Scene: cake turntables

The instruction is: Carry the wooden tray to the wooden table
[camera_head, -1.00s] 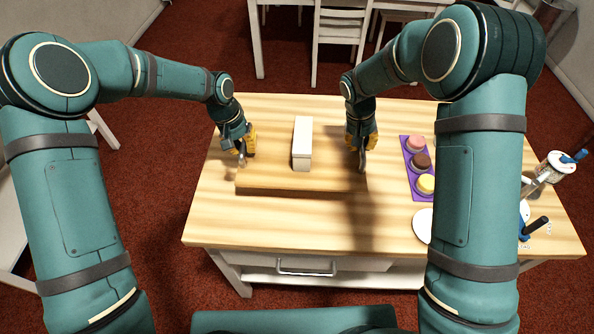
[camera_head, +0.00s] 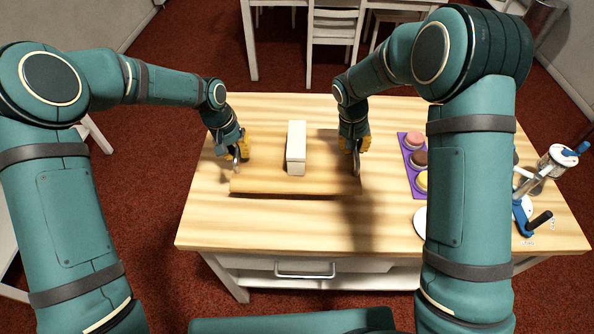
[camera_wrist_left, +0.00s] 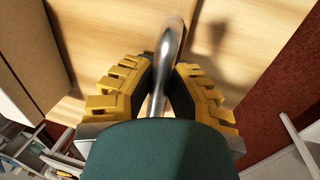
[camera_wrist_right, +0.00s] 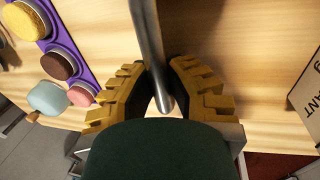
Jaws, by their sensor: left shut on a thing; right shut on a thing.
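The wooden tray (camera_head: 264,184) is in the head view, low over the wooden table (camera_head: 290,225), with a dark shadow along its front edge; I cannot tell whether it touches the table. A white box (camera_head: 296,148) stands on the middle of the tray. My left gripper (camera_head: 238,153) is shut on the metal handle at the tray's left end; the handle (camera_wrist_left: 165,60) also shows between the yellow fingers in the left wrist view. My right gripper (camera_head: 355,150) is shut on the handle at the right end, and that handle (camera_wrist_right: 148,50) shows in the right wrist view.
A purple mat (camera_head: 410,170) with several macaron-like cakes lies right of the tray. A white disc and a blue-handled device (camera_head: 530,220) are at the table's right side. White chairs (camera_head: 333,30) stand behind. The table's front strip is clear.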

